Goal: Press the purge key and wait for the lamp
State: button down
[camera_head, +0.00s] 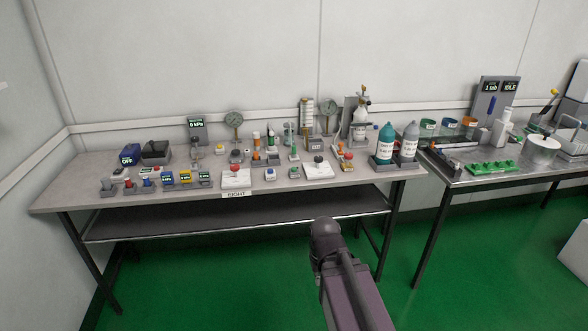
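I cannot make out which key is the purge key or which lamp belongs to it; labels are too small.
A dark open bin (156,152), dial gauges (234,119) and a teal bottle (385,144) stand on the table. Green floor (230,280) in front is clear.

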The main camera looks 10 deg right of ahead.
dwell(0.8)
notch_tip(320, 180, up, 38)
jog(key=p, duration=3.7)
jog(key=shift+f+p, duration=0.15)
jog(key=shift+p, duration=0.25)
